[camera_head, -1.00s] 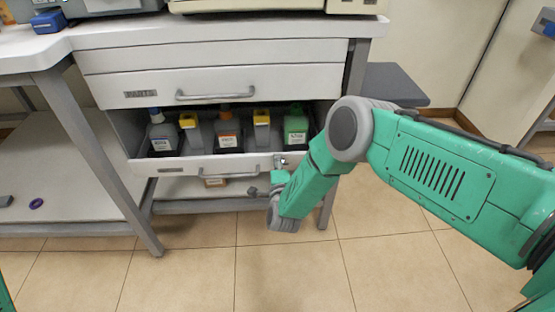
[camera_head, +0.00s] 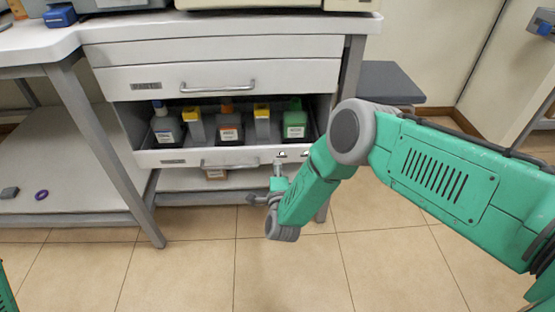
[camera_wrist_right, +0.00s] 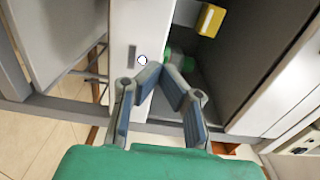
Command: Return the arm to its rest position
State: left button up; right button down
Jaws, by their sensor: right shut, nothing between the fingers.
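My right arm (camera_head: 430,165) reaches in from the right in the head view, bent at the elbow with the forearm slanting down. My right gripper (camera_head: 256,198) is low, near the right end of the open drawer's front (camera_head: 190,159), and partly hidden by the forearm. In the right wrist view, the gripper (camera_wrist_right: 166,68) has its fingertips together with nothing between them. Behind them are the pale drawer front (camera_wrist_right: 127,35) and the dark drawer interior. I cannot tell how large the gap to the drawer is. My left gripper is out of view.
The drawer holds several bottles, including a green one (camera_head: 294,123). A closed drawer (camera_head: 230,75) is above. A grey seat-like top (camera_head: 390,82) stands behind my arm. A purple ring (camera_head: 42,195) lies on the lower left shelf. The tiled floor in front is clear.

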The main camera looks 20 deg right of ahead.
jog(key=s+a+n+g+y+p, duration=0.1)
jog(key=s+n+g+y+p, duration=0.6)
jog(key=s+n, duration=1)
jog(key=s+d+r+n+g+p, duration=0.1)
jog(key=s+d+r+g, duration=0.1)
jog(key=s, duration=0.6)
jog(key=s+d+r+n+g+h+p, duration=0.1)
jog(key=s+d+r+n+g+p, duration=0.1)
jog(key=s, duration=0.7)
jog(key=s+d+r+n+g+h+p, duration=0.1)
jog(key=s+d+r+g, duration=0.3)
jog(key=s, duration=0.4)
jog(key=shift+s+d+r+n+g+p, duration=0.15)
jog(key=shift+s+r+n+g+p, duration=0.25)
jog(key=shift+g, duration=0.5)
jog(key=shift+w, duration=0.1)
